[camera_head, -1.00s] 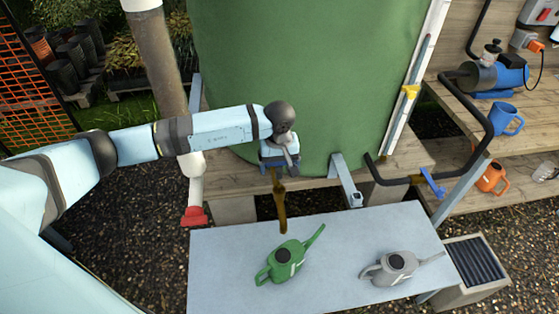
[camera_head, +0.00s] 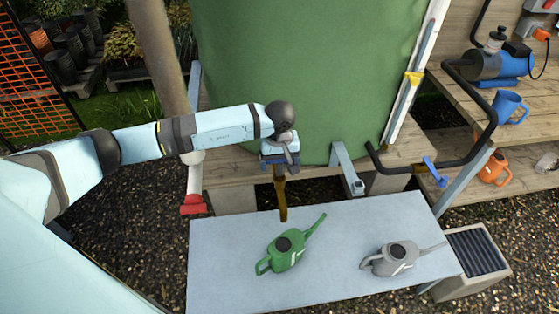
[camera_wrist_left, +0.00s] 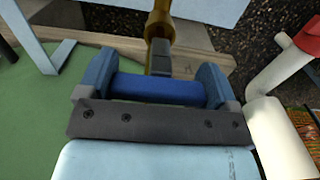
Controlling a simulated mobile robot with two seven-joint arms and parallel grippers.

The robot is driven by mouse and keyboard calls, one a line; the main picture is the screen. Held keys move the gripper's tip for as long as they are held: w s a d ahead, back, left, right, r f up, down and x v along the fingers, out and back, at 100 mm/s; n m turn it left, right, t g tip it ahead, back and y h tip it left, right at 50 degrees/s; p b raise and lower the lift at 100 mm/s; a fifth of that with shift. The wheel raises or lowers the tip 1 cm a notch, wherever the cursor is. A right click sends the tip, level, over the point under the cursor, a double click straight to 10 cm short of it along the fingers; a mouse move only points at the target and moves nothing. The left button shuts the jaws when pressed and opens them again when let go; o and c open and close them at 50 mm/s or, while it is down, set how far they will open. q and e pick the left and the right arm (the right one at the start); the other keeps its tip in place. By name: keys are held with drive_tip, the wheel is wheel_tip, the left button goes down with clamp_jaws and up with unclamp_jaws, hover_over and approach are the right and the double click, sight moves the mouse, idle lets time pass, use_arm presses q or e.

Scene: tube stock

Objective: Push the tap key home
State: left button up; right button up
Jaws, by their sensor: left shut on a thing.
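My left gripper (camera_head: 280,162) is at the lower front of the big green tank. In the left wrist view its two fingers (camera_wrist_left: 155,72) are on both ends of a dark blue crossbar, which I take to be the tap key (camera_wrist_left: 155,90), and are shut on it. A brass tap spout (camera_head: 281,198) hangs just below the gripper in the head view. It also shows past the bar in the left wrist view (camera_wrist_left: 160,28), with a grey stem in front of it. Where key and tap meet is not clear. My right gripper is out of view.
A grey-blue table (camera_head: 225,275) holds a green watering can (camera_head: 290,252) and a grey one (camera_head: 395,260). The green tank (camera_head: 290,80) stands behind. A downpipe with a red end (camera_head: 193,205) is left of the gripper. A black pipe with a blue lever (camera_head: 433,170) is at the right.

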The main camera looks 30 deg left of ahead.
use_arm(q)
drive_tip(key=shift+b, duration=0.8)
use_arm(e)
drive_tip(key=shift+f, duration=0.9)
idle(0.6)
use_arm(q)
drive_tip(key=shift+f+b, duration=0.65)
drive_tip(key=shift+f, duration=0.1)
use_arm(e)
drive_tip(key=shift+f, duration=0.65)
use_arm(q)
drive_tip(key=shift+f+b, duration=1.05)
drive_tip(key=shift+b, duration=0.35)
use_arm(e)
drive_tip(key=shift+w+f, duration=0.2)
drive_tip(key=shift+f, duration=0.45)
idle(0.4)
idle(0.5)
use_arm(q)
drive_tip(key=o, duration=0.8)
drive_tip(key=shift+c, duration=0.2)
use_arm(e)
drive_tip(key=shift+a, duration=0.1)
use_arm(q)
drive_tip(key=shift+r, duration=0.7)
wheel_tip(320, 180, up, 12)
drive_tip(key=shift+r, duration=0.25)
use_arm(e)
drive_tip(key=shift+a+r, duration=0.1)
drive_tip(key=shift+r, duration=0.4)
